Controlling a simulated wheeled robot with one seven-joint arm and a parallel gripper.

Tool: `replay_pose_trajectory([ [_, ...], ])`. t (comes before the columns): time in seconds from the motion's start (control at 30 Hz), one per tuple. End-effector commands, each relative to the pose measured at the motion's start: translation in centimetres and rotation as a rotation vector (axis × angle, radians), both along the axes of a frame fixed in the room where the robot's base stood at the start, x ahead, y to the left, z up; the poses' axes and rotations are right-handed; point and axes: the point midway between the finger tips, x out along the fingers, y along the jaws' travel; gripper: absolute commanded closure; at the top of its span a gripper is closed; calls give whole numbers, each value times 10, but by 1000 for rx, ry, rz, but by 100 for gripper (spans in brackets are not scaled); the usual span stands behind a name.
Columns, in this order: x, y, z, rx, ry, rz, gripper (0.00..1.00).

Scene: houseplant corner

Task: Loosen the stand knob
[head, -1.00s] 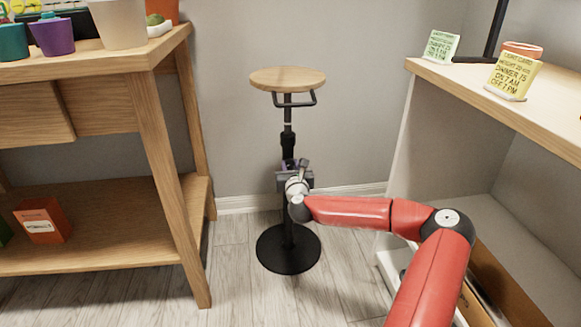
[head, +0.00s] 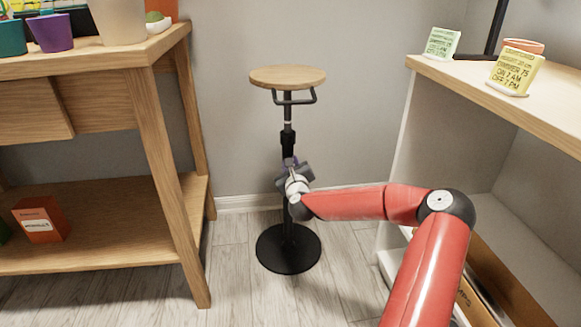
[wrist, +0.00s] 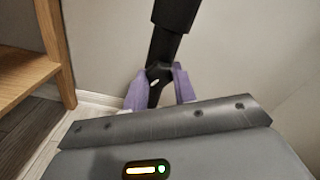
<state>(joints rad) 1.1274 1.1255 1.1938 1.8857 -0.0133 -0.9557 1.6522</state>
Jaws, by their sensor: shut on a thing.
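The stand has a round wooden top (head: 287,76), a black post (head: 288,143) and a round black base (head: 288,250). It stands upright on the floor between two pieces of furniture. The black stand knob (wrist: 158,72), with a small white mark, sits on the post in the wrist view. My gripper (head: 290,162) is at the post's middle and hides the knob in the head view. In the wrist view, the purple fingers of my gripper (wrist: 160,90) are on either side of the knob, shut on it. The gripper is tilted in the head view.
A wooden shelf unit (head: 165,150) with pots stands at the left. A white shelf unit (head: 455,95) with two note cards (head: 443,43) stands at the right, beside my arm. The wall is close behind the stand. The top of the stand is empty.

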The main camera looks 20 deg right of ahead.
Motion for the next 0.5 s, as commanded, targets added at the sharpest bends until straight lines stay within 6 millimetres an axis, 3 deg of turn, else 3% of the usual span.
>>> replay_pose_trajectory([
  [0.5, 0, 0, 1, -478, 137, 1, 96],
])
